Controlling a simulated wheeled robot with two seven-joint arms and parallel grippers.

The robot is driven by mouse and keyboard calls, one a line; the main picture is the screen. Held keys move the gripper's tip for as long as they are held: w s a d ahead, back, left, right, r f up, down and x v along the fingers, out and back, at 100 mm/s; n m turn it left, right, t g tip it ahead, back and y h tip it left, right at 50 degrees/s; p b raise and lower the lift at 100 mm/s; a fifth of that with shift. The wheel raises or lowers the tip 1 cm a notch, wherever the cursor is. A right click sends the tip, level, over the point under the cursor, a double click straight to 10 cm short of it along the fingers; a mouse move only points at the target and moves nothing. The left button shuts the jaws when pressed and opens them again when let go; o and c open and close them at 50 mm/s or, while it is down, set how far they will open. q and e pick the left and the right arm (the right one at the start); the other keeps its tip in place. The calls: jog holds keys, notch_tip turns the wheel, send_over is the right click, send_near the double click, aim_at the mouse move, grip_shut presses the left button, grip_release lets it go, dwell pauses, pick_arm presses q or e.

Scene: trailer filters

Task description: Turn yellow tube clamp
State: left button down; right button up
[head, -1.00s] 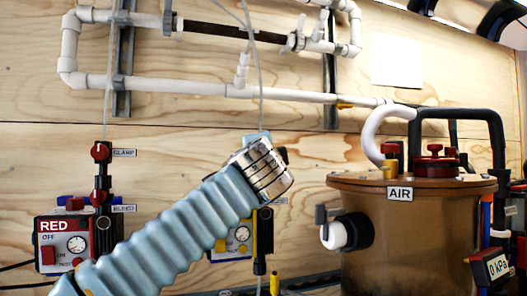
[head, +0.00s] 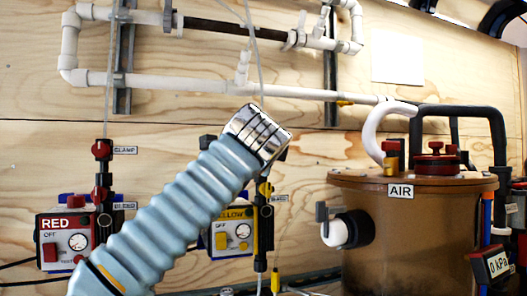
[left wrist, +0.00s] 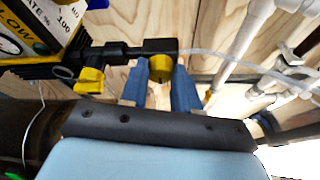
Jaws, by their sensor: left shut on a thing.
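The yellow tube clamp knob (left wrist: 160,68) sits on a black valve body in the left wrist view, with a clear tube leaving it to the right. My left gripper (left wrist: 161,80) has its blue fingers on either side of this knob and is shut on it. In the head view my arm's metal wrist hides the clamp and the fingers. A second yellow knob (left wrist: 90,80) lies to the left, nearer the yellow box (left wrist: 30,30); in the head view a yellow knob (head: 265,188) shows below my wrist. My right gripper is not in view.
The red unit (head: 65,240) with its red clamp knob (head: 101,149) stands to the left. The brown AIR tank (head: 412,230) stands to the right. White pipes (head: 200,86) run across the wooden wall above.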

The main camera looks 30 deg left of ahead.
pick_arm(q)
jog(key=c, duration=0.8)
grip_release()
jog(key=shift+s+d, duration=0.1)
jog(key=b+v, duration=0.1)
jog(key=v, duration=1.2)
jog(key=shift+s+d, duration=0.1)
jog(key=shift+s, duration=0.15)
